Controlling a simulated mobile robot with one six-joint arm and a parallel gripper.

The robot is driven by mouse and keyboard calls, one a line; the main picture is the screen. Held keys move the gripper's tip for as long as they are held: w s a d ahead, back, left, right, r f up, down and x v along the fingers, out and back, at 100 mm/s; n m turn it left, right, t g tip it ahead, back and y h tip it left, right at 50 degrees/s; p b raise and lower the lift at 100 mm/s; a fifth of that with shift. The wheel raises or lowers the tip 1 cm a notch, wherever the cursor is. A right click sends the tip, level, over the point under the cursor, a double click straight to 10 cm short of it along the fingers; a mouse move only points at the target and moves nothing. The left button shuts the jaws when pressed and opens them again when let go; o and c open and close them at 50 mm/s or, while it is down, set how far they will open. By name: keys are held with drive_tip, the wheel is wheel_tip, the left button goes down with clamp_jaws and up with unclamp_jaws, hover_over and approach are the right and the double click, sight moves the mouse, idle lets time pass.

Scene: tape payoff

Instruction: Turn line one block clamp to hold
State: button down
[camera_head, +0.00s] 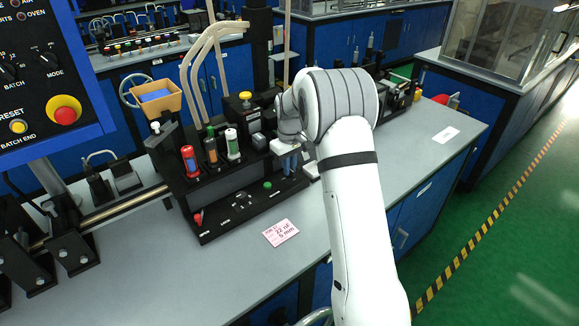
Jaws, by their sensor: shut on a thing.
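The black fixture (219,178) stands on the grey bench, with a red-topped holder (189,160), a green-topped holder (210,145) and a white one (232,144) along its left part. My gripper (290,166) reaches down at the fixture's right end, under my white wrist. It is shut on a small part there, which I take to be the line one block clamp. Its fingers and my wrist hide most of that part, so I cannot see which way the clamp is turned.
A pink label card (280,232) lies on the bench in front of the fixture. An orange bin (155,98) stands behind it at left. A control panel (45,75) with a red button is at far left. The bench front is mostly clear.

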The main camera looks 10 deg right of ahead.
idle(0.4)
drive_tip(key=c, duration=1.5)
unclamp_jaws()
wheel_tip(320, 180, up, 7)
drive_tip(key=shift+r+b, duration=0.3)
drive_tip(key=shift+r, duration=0.1)
